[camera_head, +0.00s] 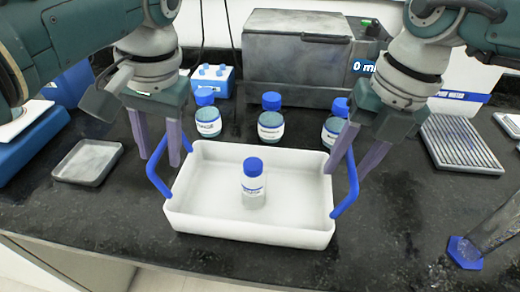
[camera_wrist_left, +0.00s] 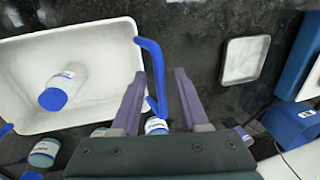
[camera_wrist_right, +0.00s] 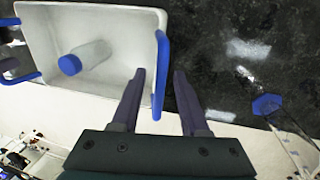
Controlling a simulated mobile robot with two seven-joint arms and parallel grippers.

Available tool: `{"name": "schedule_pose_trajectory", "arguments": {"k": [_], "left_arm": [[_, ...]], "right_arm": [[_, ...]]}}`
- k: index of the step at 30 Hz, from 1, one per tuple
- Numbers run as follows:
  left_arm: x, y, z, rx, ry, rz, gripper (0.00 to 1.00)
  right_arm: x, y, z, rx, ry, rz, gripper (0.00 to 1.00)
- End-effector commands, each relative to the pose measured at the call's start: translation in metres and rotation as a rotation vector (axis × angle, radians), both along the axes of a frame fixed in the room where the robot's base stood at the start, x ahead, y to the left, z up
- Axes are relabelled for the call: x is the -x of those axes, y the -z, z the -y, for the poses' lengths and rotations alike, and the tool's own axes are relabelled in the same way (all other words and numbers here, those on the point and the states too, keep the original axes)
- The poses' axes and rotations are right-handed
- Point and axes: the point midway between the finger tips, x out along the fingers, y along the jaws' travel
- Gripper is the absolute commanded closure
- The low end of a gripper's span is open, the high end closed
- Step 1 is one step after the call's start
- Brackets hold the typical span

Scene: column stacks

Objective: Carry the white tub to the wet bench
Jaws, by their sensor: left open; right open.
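The white tub (camera_head: 285,235) stands on the dark bench top, with a blue handle at each end. A white bottle with a blue cap (camera_head: 254,187) stands inside it. My left gripper (camera_head: 161,162) is open at the left blue handle (camera_head: 152,172). In the left wrist view that handle (camera_wrist_left: 151,60) passes between the spread fingers. My right gripper (camera_head: 346,172) is open at the right blue handle (camera_head: 346,200). In the right wrist view that handle (camera_wrist_right: 161,75) lies between the fingers, closer to the left one. Whether any finger touches a handle is unclear.
Several blue-capped bottles (camera_head: 271,121) stand just behind the tub, before a large grey box-shaped device (camera_head: 300,62). A small grey tray (camera_head: 88,162) lies at left, a ribbed plate (camera_head: 460,145) at right. A clear cylinder with blue foot (camera_head: 465,252) is at front right.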

Motion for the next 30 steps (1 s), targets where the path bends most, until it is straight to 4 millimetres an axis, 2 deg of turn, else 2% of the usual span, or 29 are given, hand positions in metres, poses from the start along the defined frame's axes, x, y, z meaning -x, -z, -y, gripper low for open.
{"name": "schedule_pose_trajectory", "arguments": {"k": [4, 12, 18, 24, 30], "left_arm": [[-0.001, -0.024, 0.005, 0.001, 0.001, 0.007, 0.56], [0.000, -0.092, 0.021, 0.005, 0.002, 0.006, 0.56], [0.000, -0.106, 0.023, 0.006, 0.002, 0.010, 0.56], [0.002, -0.110, 0.023, 0.001, 0.000, 0.001, 0.56], [0.002, -0.110, 0.022, 0.000, 0.000, -0.001, 0.56]], "right_arm": [[0.000, 0.000, 0.000, 0.000, 0.000, 0.000, 0.56], [0.000, 0.000, 0.000, 0.000, 0.000, 0.000, 0.56], [0.000, 0.000, 0.000, 0.000, 0.000, 0.000, 0.56], [0.000, -0.001, 0.000, 0.000, -0.001, 0.000, 0.56], [-0.001, -0.021, 0.004, -0.002, -0.001, 0.005, 0.56]]}}
